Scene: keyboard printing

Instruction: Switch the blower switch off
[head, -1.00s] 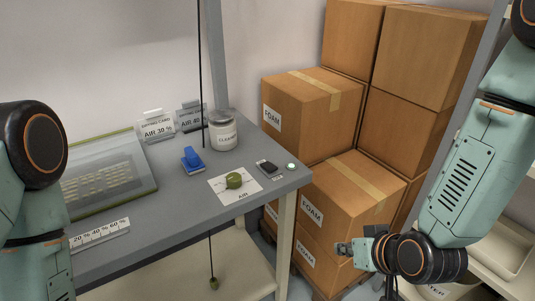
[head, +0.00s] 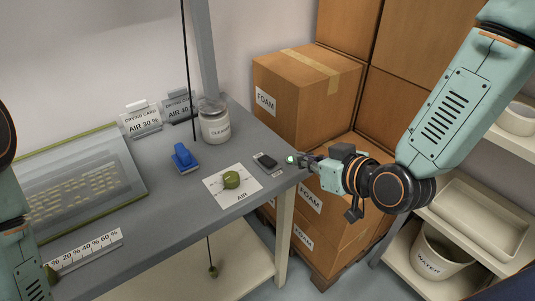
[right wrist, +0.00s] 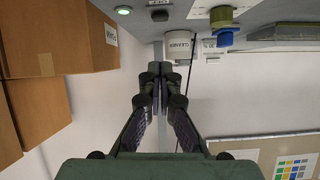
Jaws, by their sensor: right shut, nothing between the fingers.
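The blower switch appears to be the small black switch (head: 265,161) on the grey table's right part, with a small label in front of it. A lit green lamp (head: 291,159) sits beside it near the table's edge. In the right wrist view the switch (right wrist: 159,14) and the green lamp (right wrist: 123,10) show at the top edge. My right gripper (head: 302,161) is shut and empty, at the table's right edge close to the lamp, apart from the switch. Its closed fingers fill the middle of the right wrist view (right wrist: 160,72). My left gripper is out of view.
A cord (head: 190,70) hangs behind. Cardboard boxes (head: 290,105) are stacked to the right, beside a shelf (head: 500,148).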

